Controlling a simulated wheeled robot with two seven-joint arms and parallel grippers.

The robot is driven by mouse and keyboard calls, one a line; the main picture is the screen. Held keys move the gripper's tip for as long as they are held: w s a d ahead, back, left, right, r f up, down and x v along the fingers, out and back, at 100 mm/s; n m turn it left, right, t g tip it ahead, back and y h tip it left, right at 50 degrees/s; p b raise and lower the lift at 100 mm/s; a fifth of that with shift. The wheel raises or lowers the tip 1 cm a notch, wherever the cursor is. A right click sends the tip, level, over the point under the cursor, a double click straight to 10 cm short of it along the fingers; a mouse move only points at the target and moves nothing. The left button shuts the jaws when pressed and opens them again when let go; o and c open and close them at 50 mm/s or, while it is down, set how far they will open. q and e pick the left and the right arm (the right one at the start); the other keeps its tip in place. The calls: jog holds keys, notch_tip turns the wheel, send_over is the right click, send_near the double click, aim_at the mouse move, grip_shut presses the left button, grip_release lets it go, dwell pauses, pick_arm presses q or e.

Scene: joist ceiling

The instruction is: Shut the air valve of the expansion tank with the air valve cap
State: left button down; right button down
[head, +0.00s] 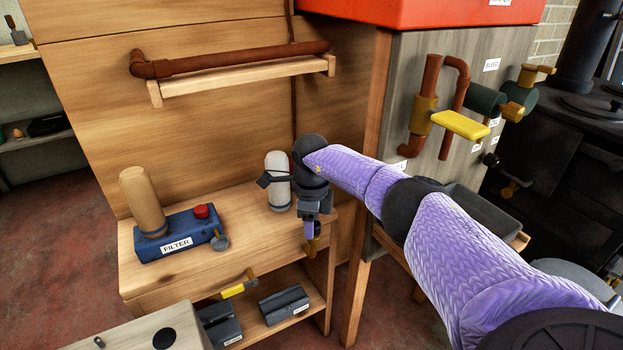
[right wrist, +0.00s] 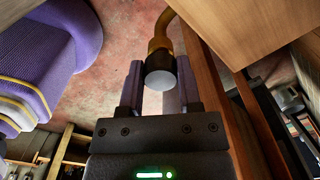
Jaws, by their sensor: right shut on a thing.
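My right gripper (head: 311,228) points down at the front right edge of the wooden bench. In the right wrist view its two purple fingers (right wrist: 158,88) are shut on a dark round cap (right wrist: 160,79). The cap sits against the end of a brass elbow fitting (right wrist: 160,45); I cannot tell how firmly it is seated. The brass fitting also shows below the fingers in the head view (head: 313,246). My left gripper is not in view.
A blue box labelled FILTER (head: 180,233) with a tan cylinder (head: 143,196) stands at the bench's left. Grey blocks (head: 284,303) lie on the shelf below. A pipe panel with a yellow handle (head: 460,124) is at the right. The bench middle is clear.

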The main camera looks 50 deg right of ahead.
jog(key=shift+r+m, duration=0.15)
jog(key=shift+m, duration=0.65)
jog(key=shift+d+m+p, duration=0.15)
jog(key=shift+m+p, duration=0.25)
jog(key=shift+m, duration=0.7)
jog(key=shift+w+m, duration=0.1)
jog(key=shift+m, duration=0.5)
